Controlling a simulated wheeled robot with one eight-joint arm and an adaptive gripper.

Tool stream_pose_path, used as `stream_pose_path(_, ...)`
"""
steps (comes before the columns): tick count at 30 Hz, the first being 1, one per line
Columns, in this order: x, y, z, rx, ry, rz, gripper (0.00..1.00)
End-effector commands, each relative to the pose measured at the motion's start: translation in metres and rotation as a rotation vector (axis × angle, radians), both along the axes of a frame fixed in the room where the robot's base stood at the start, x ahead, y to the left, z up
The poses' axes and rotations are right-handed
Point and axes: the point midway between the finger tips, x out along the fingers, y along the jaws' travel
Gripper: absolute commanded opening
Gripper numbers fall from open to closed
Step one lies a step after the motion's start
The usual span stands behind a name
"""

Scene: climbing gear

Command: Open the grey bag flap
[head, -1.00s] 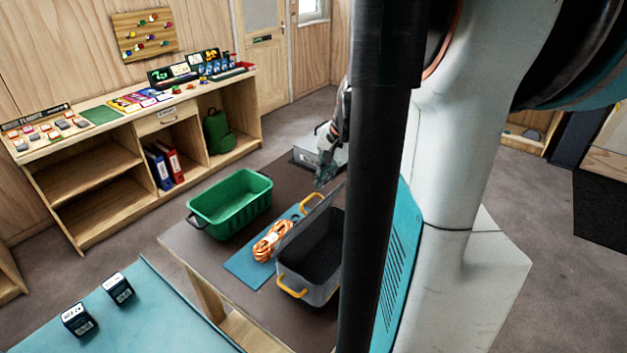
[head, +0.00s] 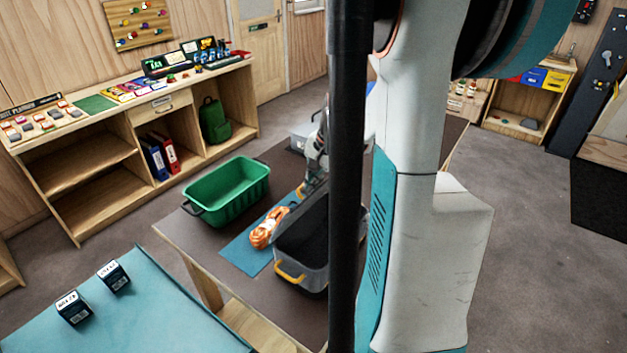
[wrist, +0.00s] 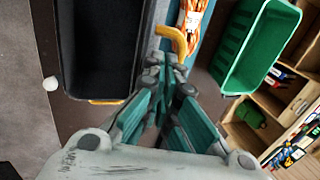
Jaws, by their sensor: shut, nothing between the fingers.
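The grey bag (head: 313,276) stands on the brown-topped table with its top open and its dark inside showing. A yellow-orange handle (head: 289,273) is on its near end. The far handle (wrist: 173,38) shows in the wrist view, right at my fingertips. My gripper (head: 303,193) is low at the bag's far left corner. In the wrist view my gripper (wrist: 170,62) has its fingers together, with nothing held; I cannot tell whether they touch the handle. In the wrist view the bag (wrist: 62,50) lies left of the fingers. My column hides the bag's right side in the head view.
An orange rope coil (head: 266,229) lies on a blue mat (head: 242,257) left of the bag. A green crate (head: 228,190) stands beyond it. A grey case (head: 299,138) is at the table's far end. A teal table (head: 150,318) with two dark boxes is nearer.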

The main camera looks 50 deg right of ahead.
Motion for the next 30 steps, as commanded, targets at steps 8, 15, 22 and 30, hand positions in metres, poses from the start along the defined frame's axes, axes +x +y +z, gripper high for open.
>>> stream_pose_path(8, 0.032, 0.003, 0.006, -0.016, 0.181, 0.007, 0.00)
stream_pose_path(15, 0.056, 0.005, 0.005, -0.029, 0.319, 0.003, 0.00)
stream_pose_path(22, 0.066, 0.006, 0.003, -0.028, 0.320, 0.000, 0.00)
stream_pose_path(30, 0.066, 0.006, 0.004, -0.027, 0.319, 0.000, 0.00)
